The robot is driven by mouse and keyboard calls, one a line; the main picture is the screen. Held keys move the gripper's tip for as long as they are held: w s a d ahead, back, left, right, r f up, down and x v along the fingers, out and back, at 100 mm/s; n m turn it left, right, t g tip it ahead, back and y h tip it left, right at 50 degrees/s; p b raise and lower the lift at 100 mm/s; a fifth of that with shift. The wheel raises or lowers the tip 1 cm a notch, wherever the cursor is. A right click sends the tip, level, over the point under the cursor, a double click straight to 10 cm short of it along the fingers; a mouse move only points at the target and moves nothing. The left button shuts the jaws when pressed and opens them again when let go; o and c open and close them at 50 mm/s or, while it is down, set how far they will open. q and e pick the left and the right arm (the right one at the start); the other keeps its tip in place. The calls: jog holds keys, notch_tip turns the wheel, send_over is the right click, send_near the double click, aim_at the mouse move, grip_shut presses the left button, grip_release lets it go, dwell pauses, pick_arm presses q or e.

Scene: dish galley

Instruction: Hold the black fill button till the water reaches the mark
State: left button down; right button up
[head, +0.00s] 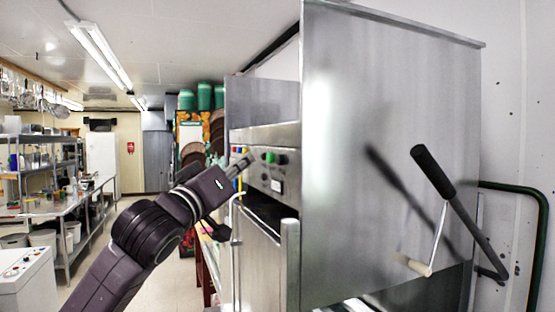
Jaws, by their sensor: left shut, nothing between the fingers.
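The steel control panel (258,168) of a large dish machine is in the middle of the head view. A green button (270,157) sits on it, with a small dark round button (283,160) to its right; I cannot tell whether this is the black fill button. My left gripper (250,158) is shut and empty, its fingertips at the panel's left part, left of the green button. I cannot tell whether they touch the panel, and they may hide a button. No water or level mark shows. My right gripper is out of view.
The machine's big steel hood (390,90) fills the right, with a black-gripped lever (433,170) in front. A green pipe (540,230) runs along the right wall. Steel shelves (40,160) and a white unit (28,285) stand at left. The floor between is partly clear.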

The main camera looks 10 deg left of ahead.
pick_arm(q)
jog(key=shift+w+d+p, duration=0.15)
jog(key=shift+w+d, duration=0.4)
jog(key=shift+d, duration=0.25)
jog(key=shift+w+d+p, duration=0.15)
jog(key=shift+w+d, duration=0.35)
jog(key=shift+d, duration=0.3)
dwell(0.3)
jog(key=shift+w+d, duration=0.25)
jog(key=shift+d, duration=0.05)
jog(key=shift+w+d, duration=0.25)
jog(key=shift+d, duration=0.2)
dwell(2.3)
jog(key=shift+a, duration=0.15)
dwell(1.3)
jog(key=shift+s+a, duration=0.5)
jog(key=shift+a, duration=0.1)
jog(key=shift+a, duration=0.1)
jog(key=s+a, duration=0.1)
jog(key=a, duration=0.1)
jog(key=s+a, duration=0.1)
jog(key=a, duration=0.1)
jog(key=shift+s, duration=0.4)
